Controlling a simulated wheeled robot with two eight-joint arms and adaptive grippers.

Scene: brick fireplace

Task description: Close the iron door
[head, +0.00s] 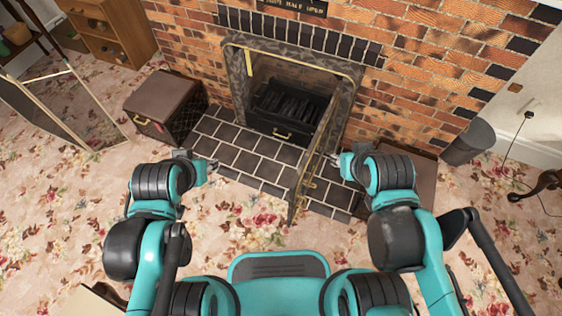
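The iron door (313,163) of the fireplace stands swung open toward me, hinged on the right side of the firebox opening (290,100). It has a brass-coloured handle (308,184) near its free edge. My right gripper (333,160) is just to the right of the door, close to its outer face; I cannot tell if it touches. My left gripper (212,165) is over the left part of the tiled hearth, apart from the door, and holds nothing visible. The fingers of both grippers are too small to read clearly.
A dark box (165,105) stands left of the hearth (240,160). Another box (412,180) lies partly hidden behind my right arm. A grey bin (468,142) stands at the right wall. A framed panel (55,110) is at left. The carpet before the hearth is clear.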

